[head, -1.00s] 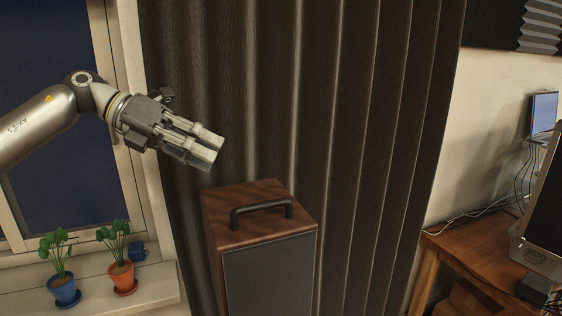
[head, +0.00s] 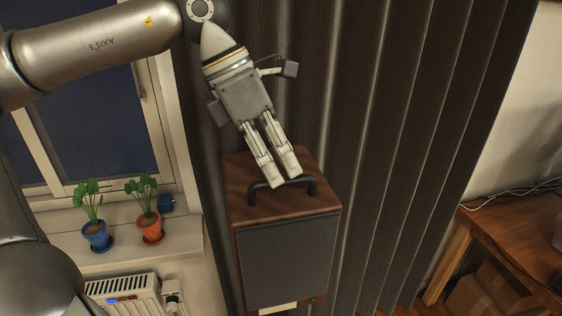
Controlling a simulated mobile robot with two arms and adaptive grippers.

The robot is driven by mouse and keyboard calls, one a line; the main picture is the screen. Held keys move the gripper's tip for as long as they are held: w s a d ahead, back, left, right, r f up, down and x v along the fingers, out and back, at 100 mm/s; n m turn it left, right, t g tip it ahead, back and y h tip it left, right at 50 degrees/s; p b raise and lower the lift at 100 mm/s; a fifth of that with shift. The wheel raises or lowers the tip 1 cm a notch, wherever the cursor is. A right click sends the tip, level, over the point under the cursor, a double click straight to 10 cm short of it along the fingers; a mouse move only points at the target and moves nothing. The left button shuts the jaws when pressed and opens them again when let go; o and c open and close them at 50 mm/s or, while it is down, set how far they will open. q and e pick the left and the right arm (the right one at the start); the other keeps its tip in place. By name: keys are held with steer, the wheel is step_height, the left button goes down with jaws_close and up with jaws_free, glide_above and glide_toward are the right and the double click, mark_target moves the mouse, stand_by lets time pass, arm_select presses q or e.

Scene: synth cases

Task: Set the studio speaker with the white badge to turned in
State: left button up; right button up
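The studio speaker is a wooden box (head: 244,172) with a dark grey front (head: 286,262) and a black handle (head: 313,188) on top. It stands upright before the curtain. A white patch (head: 278,308) shows at its lower front, cut off by the picture's bottom edge; I cannot tell whether it is the badge. My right gripper is not in view.
A dark pleated curtain (head: 400,150) hangs behind the speaker. Left are a sill with a blue pot (head: 96,236) and an orange pot (head: 151,230), and a white radiator (head: 128,298) below. A wooden desk (head: 525,240) stands right, with boxes (head: 490,290) under it.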

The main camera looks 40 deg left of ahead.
arm_select(q)
steer(key=shift+x, duration=0.8)
steer(key=shift+s, duration=0.15)
steer(key=shift+c, duration=0.4)
jaws_close()
